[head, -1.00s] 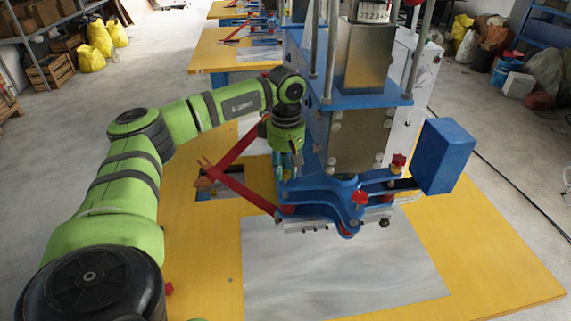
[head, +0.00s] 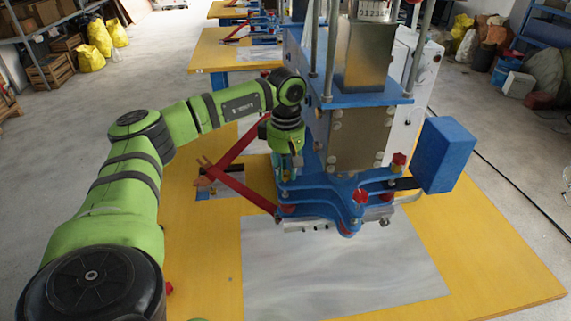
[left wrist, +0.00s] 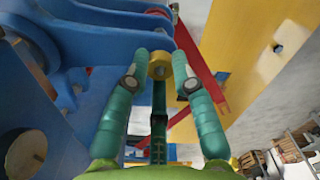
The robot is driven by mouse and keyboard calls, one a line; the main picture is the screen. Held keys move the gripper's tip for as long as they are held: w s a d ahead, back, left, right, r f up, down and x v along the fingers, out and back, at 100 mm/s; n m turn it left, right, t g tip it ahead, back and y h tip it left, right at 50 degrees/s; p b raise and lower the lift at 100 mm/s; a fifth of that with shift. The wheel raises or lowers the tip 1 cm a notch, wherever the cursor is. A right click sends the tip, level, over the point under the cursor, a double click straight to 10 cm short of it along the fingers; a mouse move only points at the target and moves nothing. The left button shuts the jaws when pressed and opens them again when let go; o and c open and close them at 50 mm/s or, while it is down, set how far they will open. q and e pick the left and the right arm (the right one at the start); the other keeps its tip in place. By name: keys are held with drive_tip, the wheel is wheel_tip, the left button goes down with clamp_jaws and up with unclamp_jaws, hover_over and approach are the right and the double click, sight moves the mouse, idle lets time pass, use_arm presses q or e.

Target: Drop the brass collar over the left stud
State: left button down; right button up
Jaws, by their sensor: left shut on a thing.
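The brass collar (left wrist: 159,66) is a small yellow ring between the teal fingertips of my left gripper (left wrist: 160,58) in the left wrist view. The fingers are shut on it. In the head view, my left gripper (head: 287,168) points down beside the left end of the blue bracket (head: 345,208) on the machine, and the collar is too small to make out there. In the left wrist view the collar appears close to the blue bracket arm (left wrist: 110,22). I cannot tell the left stud apart clearly, or whether the collar touches it. My right gripper is not in view.
A red bar (head: 240,148) angles close beside my left gripper. A grey sheet (head: 340,270) on the yellow table (head: 510,275) lies clear in front.

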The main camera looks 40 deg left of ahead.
use_arm(q)
drive_tip(key=shift+f, duration=0.45)
idle(0.4)
drive_tip(key=c, duration=0.6)
unclamp_jaws()
drive_tip(key=shift+r, duration=0.1)
drive_tip(key=shift+r+p, duration=2.5)
drive_tip(key=shift+r, duration=1)
drive_tip(key=shift+f, duration=0.1)
drive_tip(key=shift+s, duration=0.1)
